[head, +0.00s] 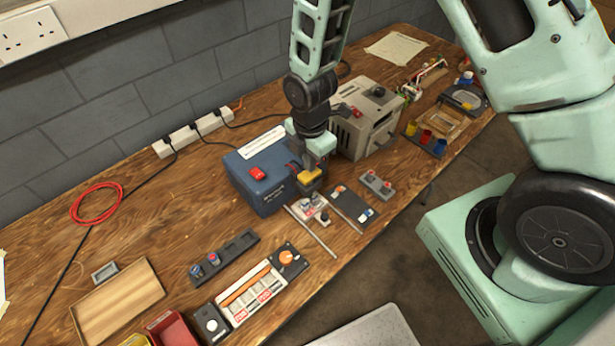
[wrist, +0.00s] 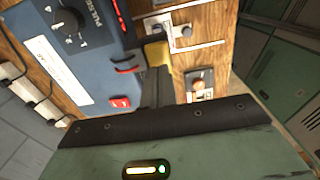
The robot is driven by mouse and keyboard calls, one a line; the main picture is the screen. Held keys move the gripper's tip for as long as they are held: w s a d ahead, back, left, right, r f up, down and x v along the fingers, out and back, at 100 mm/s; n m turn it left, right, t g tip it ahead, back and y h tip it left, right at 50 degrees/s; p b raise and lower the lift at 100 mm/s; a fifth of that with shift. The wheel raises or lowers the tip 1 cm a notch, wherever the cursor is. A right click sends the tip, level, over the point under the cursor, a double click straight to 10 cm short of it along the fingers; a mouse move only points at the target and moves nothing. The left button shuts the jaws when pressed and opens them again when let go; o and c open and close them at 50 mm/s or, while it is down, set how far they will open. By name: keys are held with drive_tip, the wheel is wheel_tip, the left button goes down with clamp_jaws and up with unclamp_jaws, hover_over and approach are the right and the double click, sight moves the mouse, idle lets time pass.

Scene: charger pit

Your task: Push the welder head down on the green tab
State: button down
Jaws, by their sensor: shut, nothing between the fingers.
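The welder (head: 262,180) is a blue box with a red switch and a dial, and it fills the upper left of the wrist view (wrist: 85,55). Its head has a yellow block (head: 309,176) at the front, which also shows in the wrist view (wrist: 157,54). My gripper (wrist: 157,74) is shut and empty, its dark fingertips right at the yellow block; contact is unclear. A small light fixture (head: 314,207) with parts on it sits below the head, between two metal rails. I cannot make out the green tab; the head and my gripper may hide it.
A grey power unit (head: 364,122) stands close behind and right of the welder.

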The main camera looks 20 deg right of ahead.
drive_tip(key=shift+f, duration=0.15)
drive_tip(key=shift+f+b, duration=1.1)
drive_tip(key=shift+f, duration=0.4)
idle(0.4)
drive_tip(key=shift+r+p, duration=2.45)
drive_tip(key=shift+r, duration=0.7)
